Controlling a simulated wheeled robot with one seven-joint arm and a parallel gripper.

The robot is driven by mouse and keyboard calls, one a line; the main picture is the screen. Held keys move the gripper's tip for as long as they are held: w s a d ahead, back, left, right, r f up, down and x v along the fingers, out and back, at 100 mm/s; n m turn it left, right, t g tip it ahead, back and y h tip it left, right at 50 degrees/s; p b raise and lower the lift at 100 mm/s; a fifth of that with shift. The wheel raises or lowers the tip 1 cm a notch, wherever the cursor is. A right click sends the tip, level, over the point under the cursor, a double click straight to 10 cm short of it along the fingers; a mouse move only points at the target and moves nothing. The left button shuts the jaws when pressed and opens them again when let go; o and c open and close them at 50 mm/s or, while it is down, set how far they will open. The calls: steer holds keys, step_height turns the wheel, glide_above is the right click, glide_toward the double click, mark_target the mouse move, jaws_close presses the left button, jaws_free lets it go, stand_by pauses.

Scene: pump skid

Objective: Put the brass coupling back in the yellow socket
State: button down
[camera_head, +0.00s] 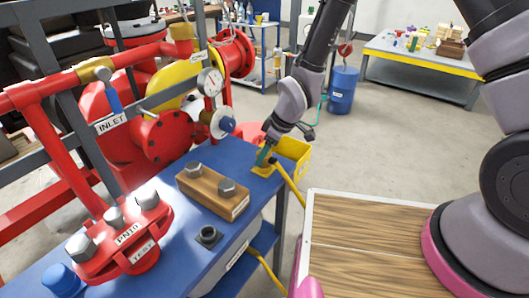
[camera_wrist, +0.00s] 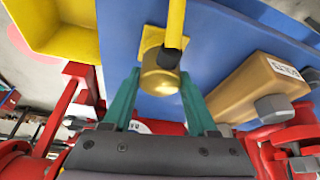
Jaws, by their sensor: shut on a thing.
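My gripper (camera_head: 264,157) points down at the right end of the blue bench (camera_head: 225,165). In the wrist view my gripper (camera_wrist: 160,75) has its teal fingers on both sides of the brass coupling (camera_wrist: 161,80) and is shut on it. A black collar and a yellow hose (camera_wrist: 176,25) run from the coupling. The yellow socket (camera_wrist: 151,38) shows as a square plate just behind the coupling; in the head view the socket (camera_head: 264,171) is right under my fingertips. I cannot tell whether the coupling touches the socket or is seated in it.
A wooden block (camera_head: 212,190) with two bolts lies left of the socket. A small black fitting (camera_head: 208,236) stands nearer. A yellow bin (camera_head: 294,152) is at the bench's right end. Red piping with a gauge (camera_head: 210,82) rises behind. The bench between block and fitting is clear.

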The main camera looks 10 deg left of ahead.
steer(key=shift+c, duration=0.6)
jaws_free()
steer(key=shift+r, duration=0.1)
steer(key=v, duration=1)
steer(key=shift+r, duration=0.3)
steer(key=shift+d, duration=0.1)
steer(key=w+d+r+m+t+h, duration=0.1)
steer(key=w+d+r+m+t, duration=0.2)
steer(key=d+r, duration=0.6)
steer(key=w+d+r+m+t+h, duration=0.1)
steer(key=w+d+r+m, duration=0.4)
steer(key=d+r, duration=0.4)
steer(key=s+d+r+m+t, duration=0.2)
steer(key=s+d+r+m, duration=1)
steer(key=s+d+r, duration=0.1)
steer(key=d+r, duration=0.1)
steer(key=d, duration=0.1)
steer(key=shift+d+h, duration=0.3)
steer(key=shift+d, duration=0.05)
